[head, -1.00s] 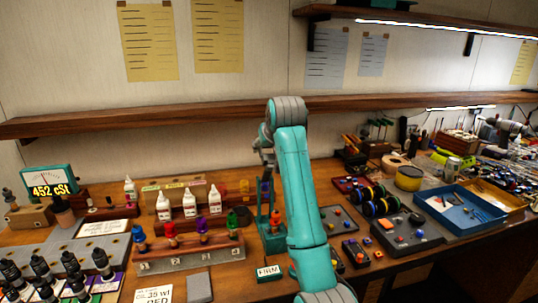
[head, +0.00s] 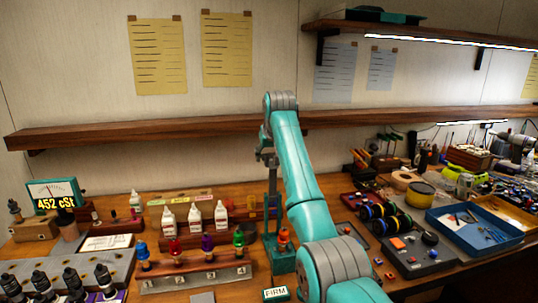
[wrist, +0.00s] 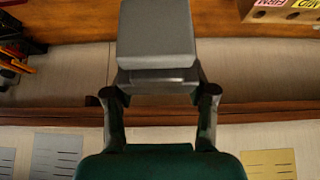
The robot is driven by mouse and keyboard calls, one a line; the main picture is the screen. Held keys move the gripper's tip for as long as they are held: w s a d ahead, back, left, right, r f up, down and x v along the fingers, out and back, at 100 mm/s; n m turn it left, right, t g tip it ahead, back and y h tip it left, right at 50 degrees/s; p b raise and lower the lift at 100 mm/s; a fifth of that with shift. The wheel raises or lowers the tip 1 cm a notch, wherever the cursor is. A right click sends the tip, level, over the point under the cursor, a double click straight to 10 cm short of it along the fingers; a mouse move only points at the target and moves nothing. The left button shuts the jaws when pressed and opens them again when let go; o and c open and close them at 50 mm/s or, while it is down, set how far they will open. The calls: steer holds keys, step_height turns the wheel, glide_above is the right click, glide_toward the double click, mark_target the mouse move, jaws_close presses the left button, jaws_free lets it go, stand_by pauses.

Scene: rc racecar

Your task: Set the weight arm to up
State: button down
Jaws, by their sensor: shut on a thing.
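A teal stand with an upright post (head: 271,205) stands on the bench behind my arm, with an orange knob (head: 284,237) near its base. The weight arm is not clearly seen; my arm covers much of this area in the head view. My gripper (head: 265,152) is high beside the top of the post, in front of the wooden shelf. In the wrist view my gripper (wrist: 158,92) is shut on a grey block (wrist: 157,38) between its two fingers. I cannot tell whether this block is the weight on the weight arm.
A wooden shelf (head: 90,135) runs along the wall close behind my gripper. White bottles (head: 195,218) and a numbered rack (head: 195,277) stand left of the stand. A blue tray (head: 474,229) and wheels are at right.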

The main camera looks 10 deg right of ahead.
steer(key=shift+w+d+f, duration=0.35)
steer(key=shift+w+f, duration=0.2)
steer(key=shift+f, duration=0.15)
steer(key=c, duration=0.6)
jaws_free()
steer(key=shift+w, duration=0.1)
steer(key=shift+a+r, duration=0.15)
steer(key=shift+r, duration=0.05)
steer(key=v, duration=1.2)
steer(key=shift+f, duration=0.1)
